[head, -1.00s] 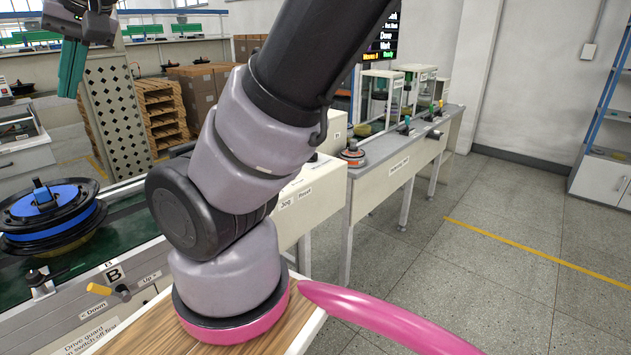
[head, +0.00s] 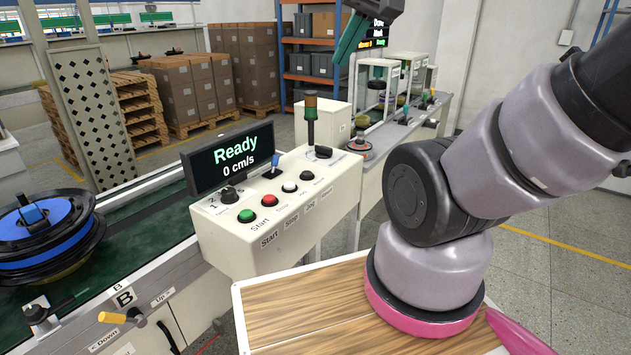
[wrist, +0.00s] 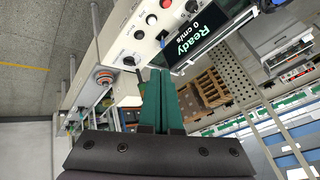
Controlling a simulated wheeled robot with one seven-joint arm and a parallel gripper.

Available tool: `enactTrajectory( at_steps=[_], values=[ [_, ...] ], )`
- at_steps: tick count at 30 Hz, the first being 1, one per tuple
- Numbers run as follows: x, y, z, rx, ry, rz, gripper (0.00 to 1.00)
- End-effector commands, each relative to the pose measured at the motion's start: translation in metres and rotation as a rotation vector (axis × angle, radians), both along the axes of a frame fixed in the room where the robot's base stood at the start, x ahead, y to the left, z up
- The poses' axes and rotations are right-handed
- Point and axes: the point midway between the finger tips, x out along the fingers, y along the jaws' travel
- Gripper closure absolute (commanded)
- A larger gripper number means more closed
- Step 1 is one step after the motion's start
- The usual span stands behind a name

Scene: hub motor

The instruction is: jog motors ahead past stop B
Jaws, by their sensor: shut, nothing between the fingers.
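A blue and black hub motor (head: 45,238) sits on the green conveyor belt (head: 140,228) at the left of the head view, next to stop B. The stop's label B (head: 124,297) is on the conveyor side, with a yellow-handled lever (head: 120,319) marked Down and Up. The control box (head: 262,232) stands to the right, with a green button (head: 246,215), a red button, a white button and a blue-topped switch (head: 274,166). Its screen (head: 232,158) reads Ready, 0 cm/s. My gripper (wrist: 163,80) is shut and empty, raised above and beyond the box; its green fingers show at the head view's top.
A black knob (head: 230,195) and a stack light (head: 310,118) are on the box. A wooden top (head: 310,310) lies in front, under my arm. A second bench with glass-sided stations (head: 380,75) stands behind. Pallets and cartons (head: 190,85) are farther back. Floor at right is open.

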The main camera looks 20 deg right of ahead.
Motion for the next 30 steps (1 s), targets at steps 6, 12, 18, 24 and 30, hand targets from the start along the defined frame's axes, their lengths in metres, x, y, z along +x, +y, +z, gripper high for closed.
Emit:
enactTrajectory(
  at_steps=[6, 12, 18, 24, 30],
  values=[
    [0.0, 0.0, 0.0, 0.0, 0.0, 0.0, 1.0],
    [0.005, 0.002, -0.002, 0.008, 0.016, -0.002, 1.0],
    [0.04, 0.015, -0.025, 0.089, 0.142, -0.018, 1.0],
    [0.095, 0.031, -0.07, 0.245, 0.322, -0.063, 1.0],
    [0.148, 0.041, -0.126, 0.429, 0.478, -0.132, 1.0]
  ],
)
